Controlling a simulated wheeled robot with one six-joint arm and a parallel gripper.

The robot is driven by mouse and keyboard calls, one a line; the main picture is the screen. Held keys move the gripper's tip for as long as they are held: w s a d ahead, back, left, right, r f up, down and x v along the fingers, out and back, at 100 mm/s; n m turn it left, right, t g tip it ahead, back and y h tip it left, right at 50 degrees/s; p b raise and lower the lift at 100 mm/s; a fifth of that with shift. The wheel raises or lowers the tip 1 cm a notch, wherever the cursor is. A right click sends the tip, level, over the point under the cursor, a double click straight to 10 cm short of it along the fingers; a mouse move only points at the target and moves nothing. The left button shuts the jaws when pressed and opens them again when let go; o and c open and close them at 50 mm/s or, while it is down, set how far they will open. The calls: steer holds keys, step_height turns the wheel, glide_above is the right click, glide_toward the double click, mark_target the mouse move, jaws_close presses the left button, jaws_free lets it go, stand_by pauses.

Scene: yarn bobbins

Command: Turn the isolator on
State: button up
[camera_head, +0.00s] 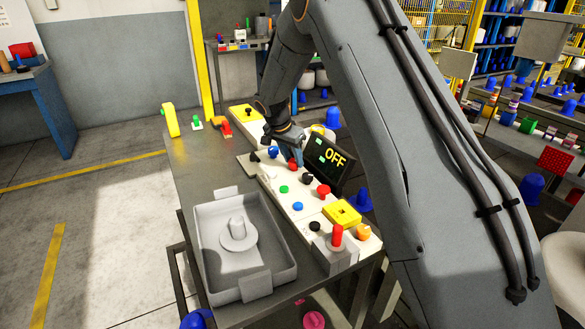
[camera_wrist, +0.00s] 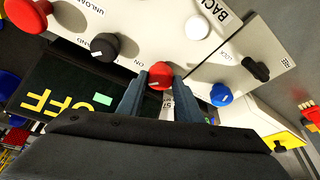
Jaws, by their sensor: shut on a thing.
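The red isolator knob (camera_wrist: 160,75) sits on the white control panel between my two fingers, with a finger on each side of it. My gripper (camera_wrist: 161,84) is shut on this knob. A white mark shows on the knob's face, and an "ON" label is printed near it; other lettering by it is partly covered by my fingers. In the head view the red knob (camera_head: 293,166) shows just below my gripper (camera_head: 289,158). The black display (camera_head: 328,158) beside it reads "OFF" in yellow, and it also shows upside down in the wrist view (camera_wrist: 75,85).
A black knob (camera_wrist: 105,46), a blue knob (camera_wrist: 221,95) and a white button (camera_wrist: 196,27) flank the red knob. A grey tray (camera_head: 203,268) stands at the table's front left.

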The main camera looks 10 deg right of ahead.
steer(key=m+b, duration=0.1)
steer(key=m+g+b, duration=0.1)
steer(key=m+b, duration=0.2)
steer(key=shift+w+a+f+m+g+h, duration=0.1)
steer(key=shift+w+f+m+g+h, duration=0.05)
steer(key=shift+w+m+g+h, duration=0.2)
steer(key=m+g+b, duration=0.2)
steer(key=m+b, duration=0.1)
steer(key=m, duration=0.1)
steer(key=shift+m, duration=0.35)
steer(key=o, duration=1)
steer(key=shift+r, duration=0.25)
steer(key=v, duration=0.7)
steer(key=shift+a+r+b, duration=0.2)
steer(key=shift+r+b, duration=0.05)
steer(key=shift+b, duration=0.15)
